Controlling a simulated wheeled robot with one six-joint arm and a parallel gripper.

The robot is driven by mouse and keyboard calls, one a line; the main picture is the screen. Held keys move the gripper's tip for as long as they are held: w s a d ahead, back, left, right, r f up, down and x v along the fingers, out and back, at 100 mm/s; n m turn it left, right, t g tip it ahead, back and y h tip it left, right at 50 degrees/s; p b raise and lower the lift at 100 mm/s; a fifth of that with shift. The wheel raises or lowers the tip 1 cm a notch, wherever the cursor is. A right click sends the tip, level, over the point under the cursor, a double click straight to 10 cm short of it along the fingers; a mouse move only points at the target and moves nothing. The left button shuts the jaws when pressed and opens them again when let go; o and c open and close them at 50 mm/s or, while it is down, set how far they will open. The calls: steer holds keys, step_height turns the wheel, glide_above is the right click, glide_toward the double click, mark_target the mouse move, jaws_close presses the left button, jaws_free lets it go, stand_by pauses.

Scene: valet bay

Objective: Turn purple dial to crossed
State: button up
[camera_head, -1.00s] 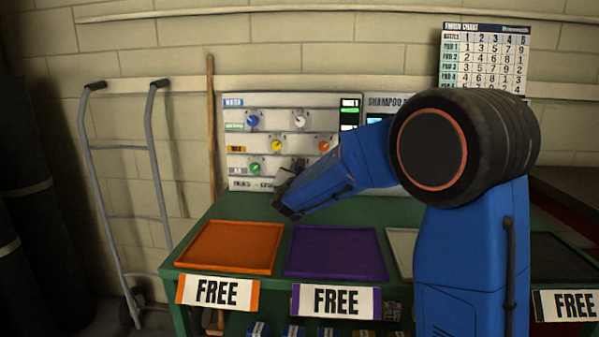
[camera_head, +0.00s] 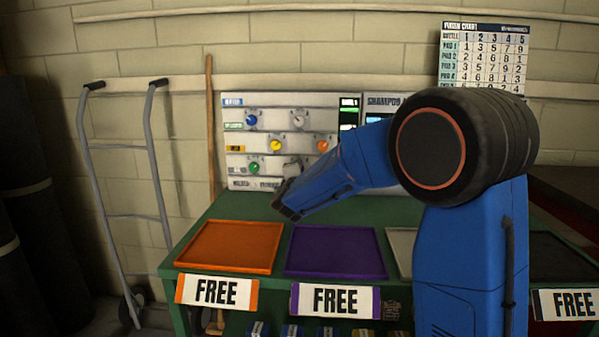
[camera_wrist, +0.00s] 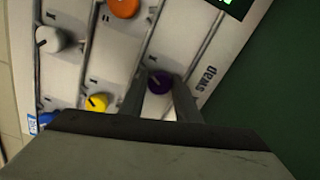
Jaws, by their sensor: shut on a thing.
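The purple dial (camera_wrist: 160,82) sits on the white control panel (camera_wrist: 118,42), between the two fingers of my gripper (camera_wrist: 160,98) in the wrist view. My gripper is shut on the dial. In the head view my gripper (camera_head: 289,180) is at the lower right part of the panel (camera_head: 232,168), and the purple dial is hidden behind it there. I cannot tell which mark the dial points at.
Other dials are close by: yellow (camera_wrist: 97,102), orange (camera_wrist: 123,6) and white (camera_wrist: 50,39), with a green one (camera_head: 254,168) to the left. A green bench (camera_head: 225,208) holds orange (camera_head: 227,247) and purple (camera_head: 335,252) trays below.

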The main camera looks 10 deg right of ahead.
steer(key=shift+f+m, duration=0.1)
steer(key=shift+m, duration=1.5)
steer(key=o, duration=1)
steer(key=v, duration=1.7)
steer(key=shift+s, duration=0.25)
